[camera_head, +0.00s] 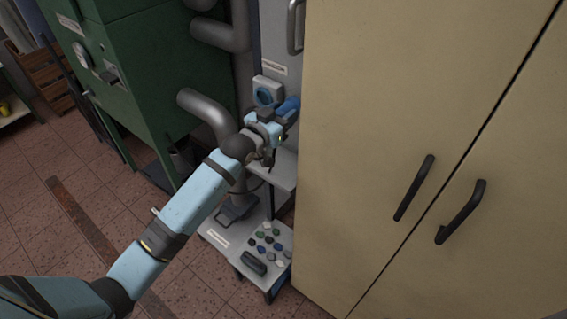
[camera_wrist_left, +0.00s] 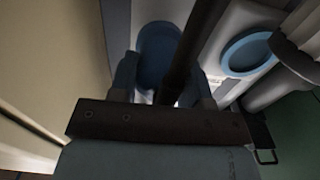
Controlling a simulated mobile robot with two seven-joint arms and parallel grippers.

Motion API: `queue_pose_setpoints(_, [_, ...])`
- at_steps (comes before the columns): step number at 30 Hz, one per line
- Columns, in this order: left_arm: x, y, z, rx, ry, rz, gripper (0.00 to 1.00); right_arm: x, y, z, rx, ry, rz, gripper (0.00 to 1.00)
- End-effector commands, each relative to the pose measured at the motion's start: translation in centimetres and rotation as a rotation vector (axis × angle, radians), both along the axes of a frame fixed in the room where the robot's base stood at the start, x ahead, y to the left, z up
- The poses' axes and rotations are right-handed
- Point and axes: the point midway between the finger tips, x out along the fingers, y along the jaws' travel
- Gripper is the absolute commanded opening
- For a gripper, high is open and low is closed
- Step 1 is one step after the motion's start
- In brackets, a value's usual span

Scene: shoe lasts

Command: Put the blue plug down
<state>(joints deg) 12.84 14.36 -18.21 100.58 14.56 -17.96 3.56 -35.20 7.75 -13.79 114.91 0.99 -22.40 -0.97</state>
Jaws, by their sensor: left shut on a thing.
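The blue plug (camera_head: 289,107) is in the head view, at the far end of my left arm, close to the cream cabinet's edge. My left gripper (camera_head: 278,118) is shut on it and holds it next to the wall-mounted socket. In the left wrist view the blue plug (camera_wrist_left: 158,50) shows ahead between the dark fingers, partly hidden by a dark bar. The socket (camera_head: 266,92) is a pale box with a blue round face; it also shows in the left wrist view (camera_wrist_left: 248,54), to the right of the plug. My right gripper is not in view.
A small grey shelf (camera_head: 285,167) is below my left gripper. A lower stand (camera_head: 245,262) carries several small dark, blue and white pieces. The cream cabinet (camera_head: 400,120) with black handles stands close on the right. A green machine (camera_head: 130,75) and grey pipes are on the left.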

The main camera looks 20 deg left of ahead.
Motion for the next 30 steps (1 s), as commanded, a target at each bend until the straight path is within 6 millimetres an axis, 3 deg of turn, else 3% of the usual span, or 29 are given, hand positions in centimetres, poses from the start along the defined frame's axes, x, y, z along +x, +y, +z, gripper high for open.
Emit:
queue_pose_setpoints(3, [0.0,0.0,-3.6,0.001,0.006,0.0,0.06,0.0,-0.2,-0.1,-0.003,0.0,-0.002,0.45])
queue_pose_setpoints(12, [-0.1,0.0,-10.9,0.0,0.003,0.0,0.06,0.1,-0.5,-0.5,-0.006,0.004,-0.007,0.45])
queue_pose_setpoints(20, [-0.1,0.0,-13.0,-0.001,0.0,0.0,0.06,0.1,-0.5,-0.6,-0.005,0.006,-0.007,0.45])
queue_pose_setpoints(27, [0.0,-0.1,-16.2,-0.001,0.001,0.0,0.06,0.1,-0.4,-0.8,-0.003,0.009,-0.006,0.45])
queue_pose_setpoints(30, [0.0,-0.1,-16.5,-0.002,-0.002,0.0,0.06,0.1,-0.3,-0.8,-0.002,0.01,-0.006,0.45])
